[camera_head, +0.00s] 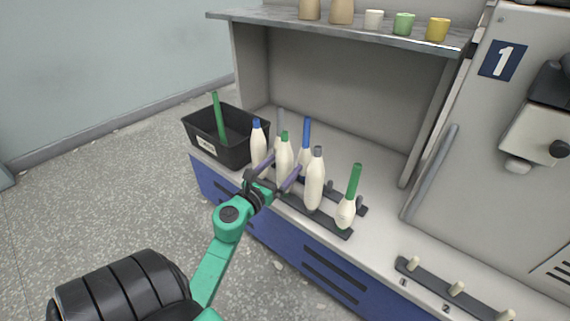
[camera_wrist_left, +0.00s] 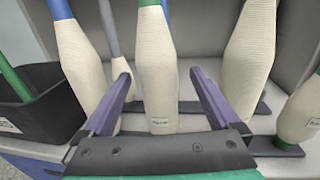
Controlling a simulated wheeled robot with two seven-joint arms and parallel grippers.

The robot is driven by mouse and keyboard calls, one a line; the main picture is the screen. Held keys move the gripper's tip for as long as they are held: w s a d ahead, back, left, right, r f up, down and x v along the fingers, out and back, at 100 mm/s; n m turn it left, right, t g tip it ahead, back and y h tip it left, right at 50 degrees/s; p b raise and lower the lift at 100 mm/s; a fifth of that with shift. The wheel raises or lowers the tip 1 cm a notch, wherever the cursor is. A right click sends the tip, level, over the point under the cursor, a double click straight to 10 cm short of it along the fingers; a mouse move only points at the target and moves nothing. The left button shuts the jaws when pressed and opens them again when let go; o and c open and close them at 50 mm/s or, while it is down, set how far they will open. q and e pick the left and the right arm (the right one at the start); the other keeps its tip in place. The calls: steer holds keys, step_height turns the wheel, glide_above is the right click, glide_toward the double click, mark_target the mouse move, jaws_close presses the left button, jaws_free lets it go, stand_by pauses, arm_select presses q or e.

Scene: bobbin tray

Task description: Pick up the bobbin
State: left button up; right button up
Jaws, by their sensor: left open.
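A cream, wound bobbin with a green top (camera_head: 285,157) stands upright in the front row of a dark rack (camera_head: 325,226). It also shows in the middle of the left wrist view (camera_wrist_left: 158,85), with a small label near its foot. My left gripper (camera_head: 286,164) is open. Its two purple fingers, also in the left wrist view (camera_wrist_left: 160,74), lie on either side of this bobbin with gaps at both sides. How deep the bobbin sits between the fingers is hard to tell. My right gripper is not in view.
A blue-topped bobbin (camera_head: 258,145) and a grey-topped bobbin (camera_head: 315,180) stand close on either side. Behind is a blue tube (camera_head: 306,132); at right, a green-tubed bobbin (camera_head: 348,205). A black bin (camera_head: 200,140) stands left, a pegged rack (camera_head: 432,278) right. A shelf (camera_head: 350,29) overhangs.

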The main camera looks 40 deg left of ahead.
arm_select(q)
steer(key=w, duration=0.3)
steer(key=w+a, duration=0.1)
steer(key=w, duration=0.1)
steer(key=shift+f, duration=0.3)
jaws_close()
